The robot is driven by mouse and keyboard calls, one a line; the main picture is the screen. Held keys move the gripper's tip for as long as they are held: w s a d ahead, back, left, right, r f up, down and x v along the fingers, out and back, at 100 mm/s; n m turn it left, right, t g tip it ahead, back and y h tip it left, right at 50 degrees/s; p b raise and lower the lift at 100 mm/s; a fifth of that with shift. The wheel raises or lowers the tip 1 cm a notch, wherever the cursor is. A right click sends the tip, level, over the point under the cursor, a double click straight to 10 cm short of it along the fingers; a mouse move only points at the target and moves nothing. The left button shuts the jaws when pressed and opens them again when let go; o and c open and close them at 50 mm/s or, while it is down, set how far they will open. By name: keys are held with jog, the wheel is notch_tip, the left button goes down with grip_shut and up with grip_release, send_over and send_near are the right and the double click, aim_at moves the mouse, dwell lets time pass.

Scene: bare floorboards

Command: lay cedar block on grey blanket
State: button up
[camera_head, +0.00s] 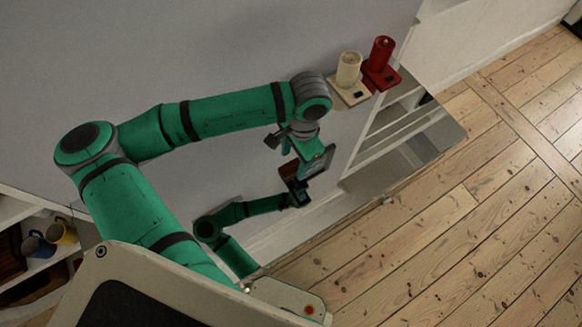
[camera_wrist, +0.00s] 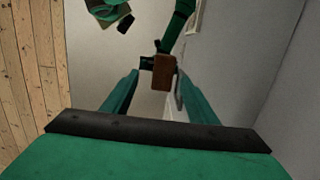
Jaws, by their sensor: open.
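My gripper (camera_head: 302,172) is low beside the grey wall, right of centre in the head view. In the wrist view its two green fingers (camera_wrist: 158,76) stand apart. A small brown block (camera_wrist: 163,73), which looks like the cedar block, shows between the fingertips; it also appears as a brown patch (camera_head: 288,171) in the head view. The jaws are not closed on it, and I cannot tell if they touch it. A smaller green arm shape meets the block's far side; it may be a reflection. I cannot make out a grey blanket in either view.
A cream cylinder (camera_head: 348,70) and a red cylinder (camera_head: 382,54) stand on square bases above the gripper. White shelving (camera_head: 385,125) is to the right. A blue mug (camera_head: 38,244) and yellow mug (camera_head: 62,232) sit at lower left. Bare floorboards (camera_head: 470,230) lie open at right.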

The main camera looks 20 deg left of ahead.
aim_at(291, 168)
jog(key=shift+w+a+f, duration=0.1)
jog(key=shift+a+f, duration=0.05)
jog(key=shift+f, duration=0.95)
jog(key=shift+a+f, duration=0.15)
jog(key=shift+f, duration=0.9)
jog(key=c, duration=1.2)
jog(key=shift+r, duration=0.15)
